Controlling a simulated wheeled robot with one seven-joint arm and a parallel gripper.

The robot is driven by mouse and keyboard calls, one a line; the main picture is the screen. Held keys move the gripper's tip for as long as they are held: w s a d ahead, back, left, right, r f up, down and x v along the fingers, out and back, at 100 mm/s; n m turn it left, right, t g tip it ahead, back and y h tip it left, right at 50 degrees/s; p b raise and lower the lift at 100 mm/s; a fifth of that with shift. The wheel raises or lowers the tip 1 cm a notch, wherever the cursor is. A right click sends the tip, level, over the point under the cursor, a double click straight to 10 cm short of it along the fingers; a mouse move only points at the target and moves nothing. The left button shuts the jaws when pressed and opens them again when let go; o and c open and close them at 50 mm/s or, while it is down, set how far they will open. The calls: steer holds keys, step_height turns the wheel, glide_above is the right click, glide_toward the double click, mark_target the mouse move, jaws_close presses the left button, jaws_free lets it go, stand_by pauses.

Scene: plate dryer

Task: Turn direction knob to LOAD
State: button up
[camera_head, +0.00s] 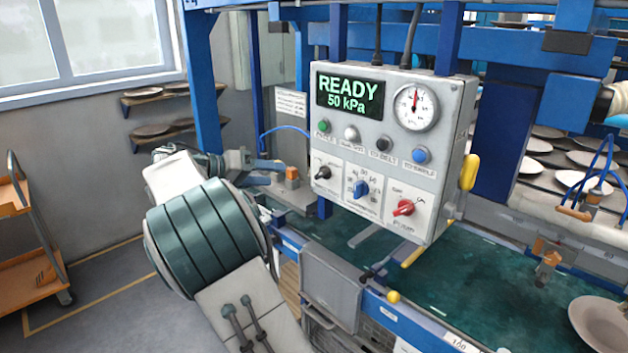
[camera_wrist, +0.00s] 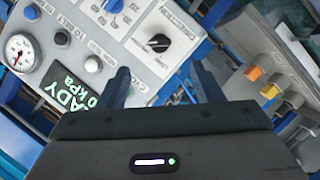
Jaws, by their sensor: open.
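The control panel (camera_head: 385,140) is a grey box with a lit display reading READY 50 kPa. Its black knob (camera_head: 323,172) sits at the lower left, on a white plate. In the wrist view the black knob (camera_wrist: 159,43) shows on its plate, with the lettering too small to read surely. My gripper (camera_head: 268,172) is to the left of the panel in the head view. In the wrist view my gripper (camera_wrist: 162,76) is open and empty, its two dark fingers spread either side of the line to the knob. The fingers appear apart from the knob.
A blue knob (camera_head: 361,189) and a red knob (camera_head: 404,208) are right of the black one. Several push buttons (camera_head: 351,133) and a gauge (camera_head: 416,108) are above. A yellow handle (camera_head: 470,172) sticks out at the panel's right. Blue frame posts (camera_head: 203,80) stand behind.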

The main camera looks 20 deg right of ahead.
mark_target(318, 175)
steer(key=p+x, duration=0.1)
steer(key=x, duration=0.5)
steer(key=p+x, duration=0.2)
steer(key=x, duration=0.5)
steer(key=shift+w+d+r, duration=0.15)
steer(key=shift+w+d, duration=0.1)
steer(key=shift+d, duration=0.05)
steer(key=c, duration=1)
